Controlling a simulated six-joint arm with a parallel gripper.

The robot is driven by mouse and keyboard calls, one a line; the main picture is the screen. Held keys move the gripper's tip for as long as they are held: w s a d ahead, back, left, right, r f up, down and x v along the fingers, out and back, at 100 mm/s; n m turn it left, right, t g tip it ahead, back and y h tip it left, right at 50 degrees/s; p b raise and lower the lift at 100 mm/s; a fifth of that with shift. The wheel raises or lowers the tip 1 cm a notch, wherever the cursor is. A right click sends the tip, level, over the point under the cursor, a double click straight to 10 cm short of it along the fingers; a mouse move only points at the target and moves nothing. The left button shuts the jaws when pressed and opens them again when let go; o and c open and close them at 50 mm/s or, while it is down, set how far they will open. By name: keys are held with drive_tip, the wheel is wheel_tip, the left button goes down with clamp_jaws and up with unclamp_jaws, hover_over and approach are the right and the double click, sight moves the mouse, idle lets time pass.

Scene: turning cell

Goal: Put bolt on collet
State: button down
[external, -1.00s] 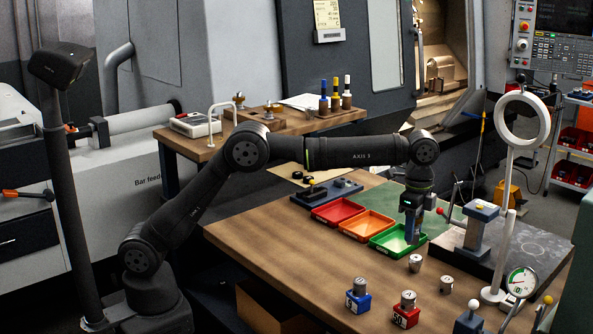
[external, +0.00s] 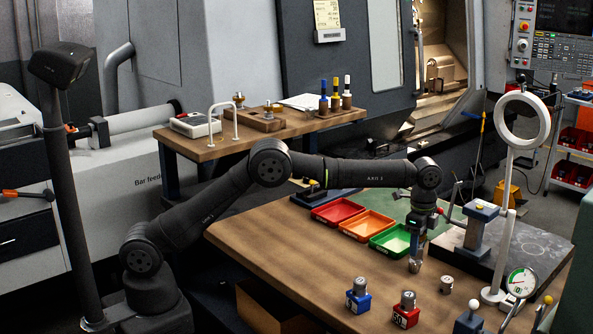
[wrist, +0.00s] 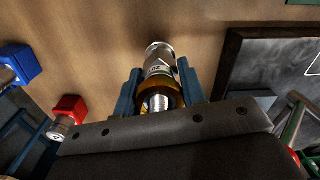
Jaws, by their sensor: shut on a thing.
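My gripper (external: 415,252) points down at the front right of the bench, right over a silver cylinder (external: 415,266), which looks like the collet. In the wrist view my gripper (wrist: 160,92) has its two blue fingers on either side of a threaded silver bolt (wrist: 158,103) with an amber-brown ring around it. It is shut on this bolt. The silver cylinder (wrist: 158,58) shows just beyond the bolt, in line with it. The fingers and bolt hide where the two meet, so I cannot tell whether they touch.
Another silver cylinder (external: 446,284) stands to the right. A blue block (external: 358,302) and a red block (external: 404,316) carry cylinders in front. A green tray (external: 390,241) lies behind my gripper. A dark plate (external: 510,255) and a ring lamp (external: 523,120) stand right.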

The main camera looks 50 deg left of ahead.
idle(0.3)
drive_tip(key=c, duration=0.9)
unclamp_jaws()
drive_tip(key=shift+f, duration=0.1)
wheel_tip(320, 180, up, 12)
drive_tip(key=shift+r, duration=0.2)
wheel_tip(320, 180, down, 12)
drive_tip(key=shift+f, duration=0.1)
drive_tip(key=shift+r, duration=1.25)
drive_tip(key=shift+f, duration=0.15)
